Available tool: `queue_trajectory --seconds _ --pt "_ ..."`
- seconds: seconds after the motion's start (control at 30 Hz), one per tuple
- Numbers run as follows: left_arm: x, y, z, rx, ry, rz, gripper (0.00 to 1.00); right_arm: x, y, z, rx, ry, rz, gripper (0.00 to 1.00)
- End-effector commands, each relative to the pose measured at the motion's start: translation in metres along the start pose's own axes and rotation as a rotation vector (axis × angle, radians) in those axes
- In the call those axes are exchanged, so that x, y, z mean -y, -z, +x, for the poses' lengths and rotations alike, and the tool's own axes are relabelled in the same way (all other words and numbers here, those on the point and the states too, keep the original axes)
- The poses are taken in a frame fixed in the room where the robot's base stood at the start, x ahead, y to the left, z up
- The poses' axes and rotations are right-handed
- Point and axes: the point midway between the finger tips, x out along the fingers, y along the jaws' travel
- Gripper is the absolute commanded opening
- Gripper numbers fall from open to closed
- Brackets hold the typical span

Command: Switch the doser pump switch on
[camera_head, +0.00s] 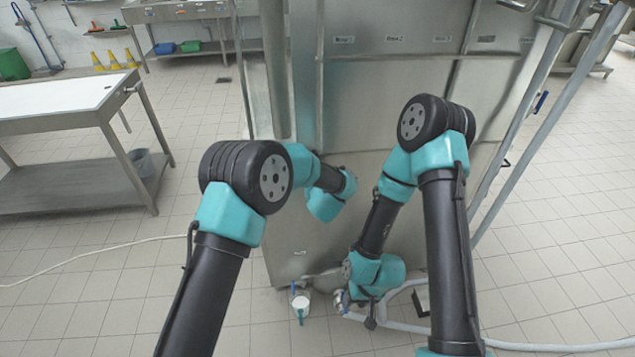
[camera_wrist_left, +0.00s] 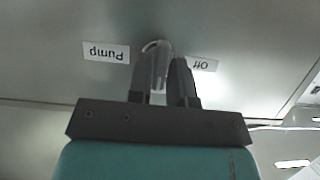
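The pump switch (camera_wrist_left: 161,62) is a small pale lever on the steel panel in the left wrist view. It stands between an upside-down "Pump" label (camera_wrist_left: 106,51) and an upside-down "Off" label (camera_wrist_left: 203,64). My left gripper (camera_wrist_left: 162,72) has its two dark fingers on either side of the lever, with a narrow gap; I cannot tell whether they press on it. In the head view the left gripper is hidden behind my arm, near the machine. My right gripper (camera_head: 370,318) is low at the machine's foot, by a pipe fitting; its fingers are too small to read.
The steel machine (camera_head: 390,100) fills the centre. A white container (camera_head: 300,302) and a pale hose (camera_head: 535,347) are near the floor by its base. A steel table (camera_head: 50,100) stands at the left.

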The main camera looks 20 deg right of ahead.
Motion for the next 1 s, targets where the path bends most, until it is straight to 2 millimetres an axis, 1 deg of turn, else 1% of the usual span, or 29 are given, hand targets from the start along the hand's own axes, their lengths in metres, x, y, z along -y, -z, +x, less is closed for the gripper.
queue_trajectory --seconds 0.03,0.17,0.2,0.43,0.57,0.67,1.0 --pt "0.000 0.000 0.000 0.000 0.000 0.000 0.24 0.000 0.000 0.000 0.000 0.000 0.000 0.38" --pt "0.000 0.000 0.000 0.001 0.000 -0.001 0.37 0.000 0.000 0.000 0.000 0.000 0.000 0.38" --pt "0.000 -0.001 0.000 0.001 0.000 -0.001 0.38 0.000 0.000 0.000 0.000 0.000 0.000 0.38" --pt "0.000 -0.001 -0.001 0.002 0.000 -0.001 0.38 0.000 0.000 0.000 0.000 0.000 0.000 0.38" --pt "-0.001 -0.001 -0.006 0.003 -0.001 0.000 0.38 0.000 0.000 0.000 0.000 0.000 0.000 0.38" --pt "-0.001 -0.001 -0.015 0.003 -0.002 -0.001 0.38 0.000 0.000 0.000 0.000 0.000 0.000 0.38" --pt "0.000 0.000 -0.063 0.001 -0.001 -0.001 0.38 0.000 0.000 0.000 0.000 0.000 0.000 0.38"
